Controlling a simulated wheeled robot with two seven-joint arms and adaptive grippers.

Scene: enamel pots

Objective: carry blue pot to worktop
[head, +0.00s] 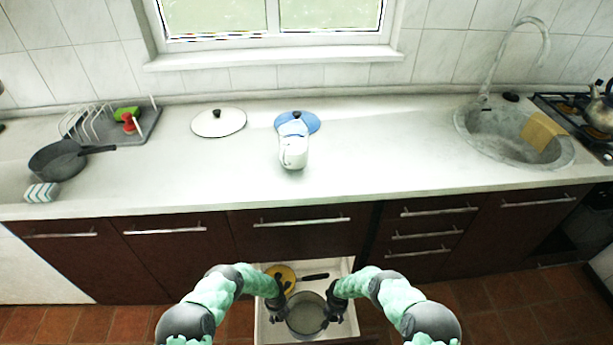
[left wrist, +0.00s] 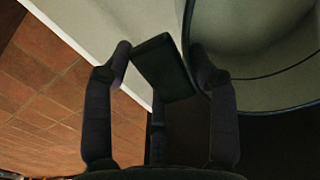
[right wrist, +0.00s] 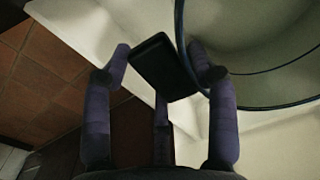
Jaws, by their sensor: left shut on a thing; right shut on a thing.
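A pot (head: 306,314) with a pale grey inside and dark rim is at the open drawer (head: 262,328) below the worktop (head: 400,165). Its outer colour is hard to tell. My left gripper (head: 277,302) is shut on its left handle, a dark block between the fingers in the left wrist view (left wrist: 165,68). My right gripper (head: 336,304) is shut on its right handle, seen in the right wrist view (right wrist: 163,67). The pot looks level and empty. I cannot tell whether its base touches the drawer floor. A blue lid (head: 308,121) lies on the worktop.
A frying pan (head: 58,160) and dish rack (head: 110,122) are far left, the sink (head: 490,140) right. A yellow pan (head: 283,273) lies in the drawer. Worktop between mug and sink is clear.

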